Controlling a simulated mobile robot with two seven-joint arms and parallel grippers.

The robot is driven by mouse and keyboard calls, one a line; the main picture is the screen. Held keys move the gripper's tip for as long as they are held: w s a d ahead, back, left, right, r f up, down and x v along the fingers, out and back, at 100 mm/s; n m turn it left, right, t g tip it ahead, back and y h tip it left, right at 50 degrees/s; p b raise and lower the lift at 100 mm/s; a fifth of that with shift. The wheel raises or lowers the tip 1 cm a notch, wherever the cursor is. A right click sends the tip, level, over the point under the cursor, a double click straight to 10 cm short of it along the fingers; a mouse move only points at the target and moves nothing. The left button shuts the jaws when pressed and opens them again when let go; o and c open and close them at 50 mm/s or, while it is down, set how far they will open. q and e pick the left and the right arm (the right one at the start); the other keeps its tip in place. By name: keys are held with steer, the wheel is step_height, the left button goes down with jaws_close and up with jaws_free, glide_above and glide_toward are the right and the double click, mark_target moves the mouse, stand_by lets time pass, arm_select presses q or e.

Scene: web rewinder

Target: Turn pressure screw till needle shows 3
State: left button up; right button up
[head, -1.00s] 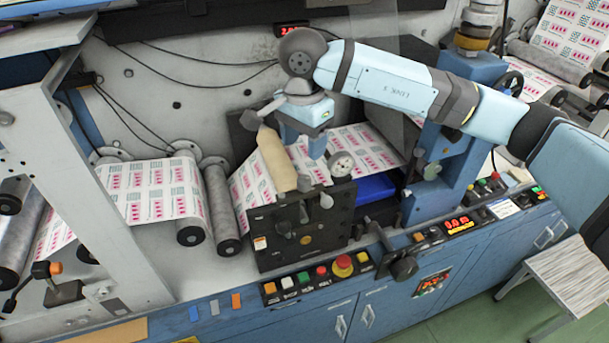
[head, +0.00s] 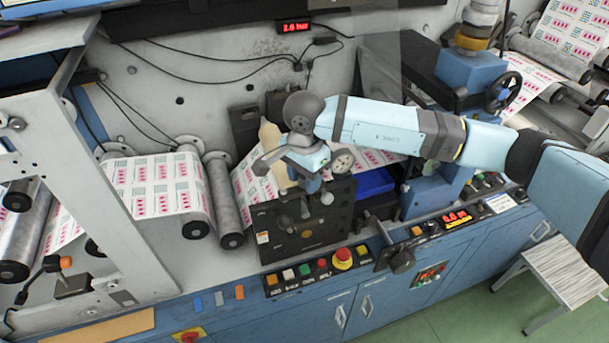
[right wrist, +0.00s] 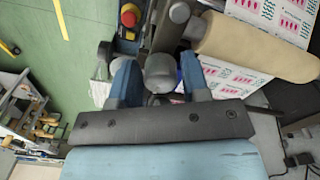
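My right gripper (head: 312,186) points down over the dark nip block (head: 305,228) on the rewinder. In the right wrist view its two blue fingers (right wrist: 160,85) stand apart, with a round grey knob (right wrist: 160,68), apparently the pressure screw, between them. I see no firm grip on it. In the head view the gripper partly hides the top of the block; a small grey knob (head: 327,197) shows beside the fingers. A round dial (head: 342,160) sits just right of the gripper; its needle is too small to read. My left gripper is not in view.
A tan roller (head: 270,148) stands close behind the gripper; it also shows in the right wrist view (right wrist: 255,48). Push buttons, including a red mushroom button (head: 342,257), line the front panel. A red display (head: 293,26) on the back wall reads about 2.0 bar.

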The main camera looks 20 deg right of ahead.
steer(key=c, duration=0.6)
steer(key=shift+o, duration=0.2)
steer(key=shift+f+m+b, duration=0.15)
steer(key=shift+m+b, duration=0.35)
steer(key=shift+b, duration=0.5)
steer(key=m+b, duration=0.4)
steer(key=b, duration=0.2)
steer(key=shift+w+f+m, duration=0.1)
steer(key=shift+m, duration=0.3)
steer(key=shift+m+b, duration=1)
steer(key=shift+b, duration=0.1)
steer(key=shift+r+m+b, duration=0.3)
steer(key=shift+m+b, duration=0.35)
steer(key=shift+m, duration=0.25)
steer(key=o, duration=0.9)
steer(key=shift+o, duration=0.2)
steer(key=shift+r, duration=0.1)
